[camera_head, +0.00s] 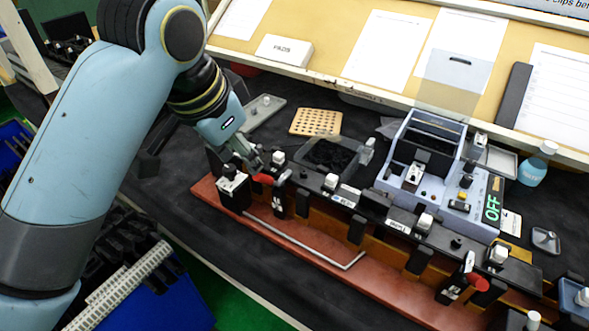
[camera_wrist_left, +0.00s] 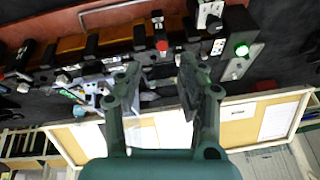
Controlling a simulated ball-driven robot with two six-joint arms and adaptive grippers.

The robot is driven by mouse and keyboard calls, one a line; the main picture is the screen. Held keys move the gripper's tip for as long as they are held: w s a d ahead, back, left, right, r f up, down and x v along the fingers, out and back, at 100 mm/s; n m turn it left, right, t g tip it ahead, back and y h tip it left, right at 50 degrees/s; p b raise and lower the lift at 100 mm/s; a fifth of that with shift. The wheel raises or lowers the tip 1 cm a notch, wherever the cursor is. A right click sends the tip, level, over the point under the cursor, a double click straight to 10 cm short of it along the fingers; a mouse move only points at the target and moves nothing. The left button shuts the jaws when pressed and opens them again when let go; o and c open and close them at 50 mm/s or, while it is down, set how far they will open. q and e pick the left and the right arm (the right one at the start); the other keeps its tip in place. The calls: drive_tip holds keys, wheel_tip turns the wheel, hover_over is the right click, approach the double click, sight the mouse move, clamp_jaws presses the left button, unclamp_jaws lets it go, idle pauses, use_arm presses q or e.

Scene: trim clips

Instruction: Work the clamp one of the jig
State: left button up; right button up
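The jig (camera_head: 330,262) is a long reddish-brown base with a rail of black blocks. One red-handled clamp (camera_head: 264,179) stands near its left end, and a second red-handled clamp (camera_head: 477,283) stands toward the right. I cannot read which is clamp one. My left gripper (camera_head: 262,160) is just above and behind the left clamp; contact is unclear. In the left wrist view, my left gripper (camera_wrist_left: 160,78) has its fingers apart with nothing held between them. The left clamp's red handle (camera_wrist_left: 161,46) shows beyond the fingertips. My right gripper is out of view.
A bent metal rod (camera_head: 305,243) lies along the jig's front. Behind the jig are a black-lined tray (camera_head: 337,137), a perforated tan board (camera_head: 315,122) and a blue-grey machine reading OFF (camera_head: 492,207). A bottle (camera_head: 537,163) stands right.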

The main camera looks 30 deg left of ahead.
sight(260, 178)
use_arm(q)
drive_tip(key=x, duration=0.7)
drive_tip(key=p+x, duration=0.1)
drive_tip(key=x, duration=0.2)
drive_tip(key=shift+w+a+f, duration=0.1)
drive_tip(key=shift+w+f, duration=0.05)
drive_tip(key=shift+w, duration=0.3)
clamp_jaws()
